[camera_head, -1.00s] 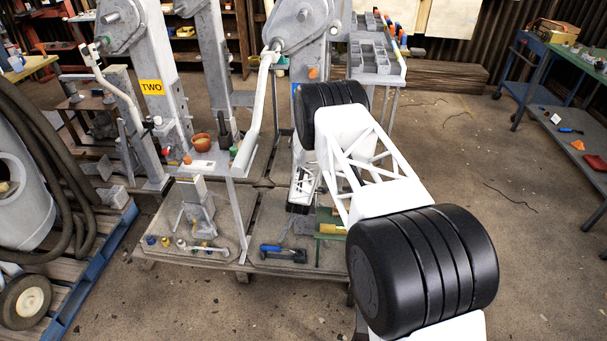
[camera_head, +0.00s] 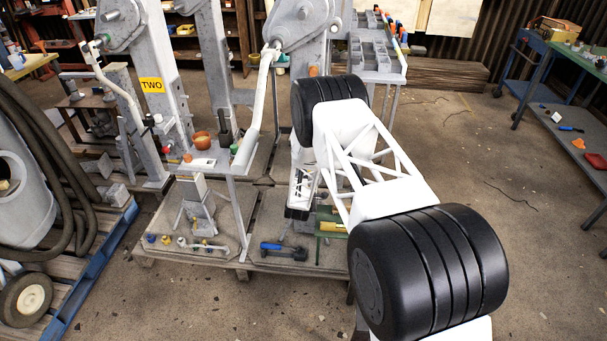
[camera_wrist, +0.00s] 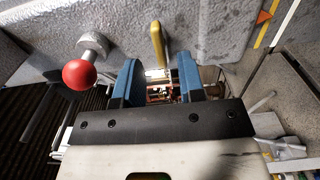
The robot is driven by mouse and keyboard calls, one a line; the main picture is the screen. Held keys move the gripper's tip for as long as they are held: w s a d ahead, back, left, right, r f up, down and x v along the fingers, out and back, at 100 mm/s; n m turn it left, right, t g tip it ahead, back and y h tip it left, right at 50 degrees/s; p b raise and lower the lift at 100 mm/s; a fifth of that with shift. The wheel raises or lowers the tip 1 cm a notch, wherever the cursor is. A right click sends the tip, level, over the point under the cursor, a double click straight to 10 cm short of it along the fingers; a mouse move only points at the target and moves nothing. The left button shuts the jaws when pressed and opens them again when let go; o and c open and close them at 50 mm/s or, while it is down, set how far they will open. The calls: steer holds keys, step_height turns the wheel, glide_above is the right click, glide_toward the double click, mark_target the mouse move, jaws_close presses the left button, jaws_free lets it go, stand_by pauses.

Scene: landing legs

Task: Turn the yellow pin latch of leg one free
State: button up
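The yellow pin latch (camera_wrist: 158,42) shows as a slim upright bar against a grey metal surface in the wrist view. My gripper (camera_wrist: 158,64) has two blue fingers spread apart. The lower end of the yellow latch lies in line with the gap between them, with space on both sides. I cannot tell how deep it sits in the gap. In the head view my arm reaches toward the grey leg (camera_head: 300,22) at the upper middle; the fingers and the latch cannot be made out there.
A red ball knob (camera_wrist: 78,74) on a metal stem sticks out left of the fingers. In the head view, a leg marked TWO (camera_head: 152,86) stands at left. A blue-handled tool (camera_head: 283,250) lies on the pallet base. The floor at right is open.

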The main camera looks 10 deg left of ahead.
steer(key=s, duration=0.3)
steer(key=shift+s, duration=0.4)
stand_by(0.3)
